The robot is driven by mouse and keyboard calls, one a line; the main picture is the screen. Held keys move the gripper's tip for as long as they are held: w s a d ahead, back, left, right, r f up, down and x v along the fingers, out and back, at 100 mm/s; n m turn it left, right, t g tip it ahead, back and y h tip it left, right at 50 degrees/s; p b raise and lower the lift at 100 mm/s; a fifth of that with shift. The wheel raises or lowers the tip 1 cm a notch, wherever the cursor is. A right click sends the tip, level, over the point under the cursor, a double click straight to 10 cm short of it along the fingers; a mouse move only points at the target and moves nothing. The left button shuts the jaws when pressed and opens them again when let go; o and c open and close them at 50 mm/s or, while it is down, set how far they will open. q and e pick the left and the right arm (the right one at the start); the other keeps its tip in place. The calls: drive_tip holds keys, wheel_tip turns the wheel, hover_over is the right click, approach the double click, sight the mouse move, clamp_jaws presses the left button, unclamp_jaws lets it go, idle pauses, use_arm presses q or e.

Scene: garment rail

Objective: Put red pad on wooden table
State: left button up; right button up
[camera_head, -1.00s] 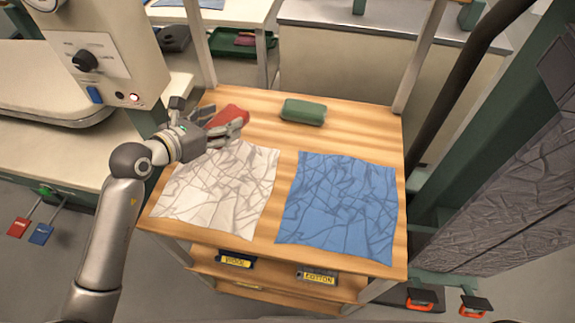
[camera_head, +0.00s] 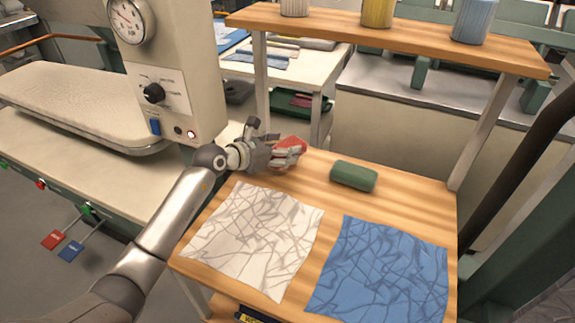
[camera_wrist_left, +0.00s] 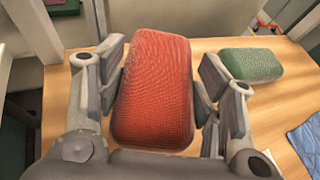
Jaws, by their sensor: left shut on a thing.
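The red pad (camera_head: 291,143) is a rounded block at the back left of the wooden table (camera_head: 400,198). It fills the middle of the left wrist view (camera_wrist_left: 155,88), between the two fingers. My left gripper (camera_head: 282,155) is shut on the red pad. The fingers cover part of the pad's sides, and I cannot tell whether its underside touches the table. My right gripper is not in view.
A green pad (camera_head: 353,175) lies right of the red one. A white cloth (camera_head: 252,240) and a blue cloth (camera_head: 380,272) lie at the front. A wooden shelf (camera_head: 335,30) with spools stands above the back. A press machine (camera_head: 170,80) stands at left.

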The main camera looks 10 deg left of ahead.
use_arm(q)
drive_tip(key=shift+f, duration=1.9)
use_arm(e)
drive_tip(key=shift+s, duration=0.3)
use_arm(q)
drive_tip(key=shift+f, duration=0.15)
drive_tip(key=o, duration=1.1)
drive_tip(key=shift+o, duration=0.2)
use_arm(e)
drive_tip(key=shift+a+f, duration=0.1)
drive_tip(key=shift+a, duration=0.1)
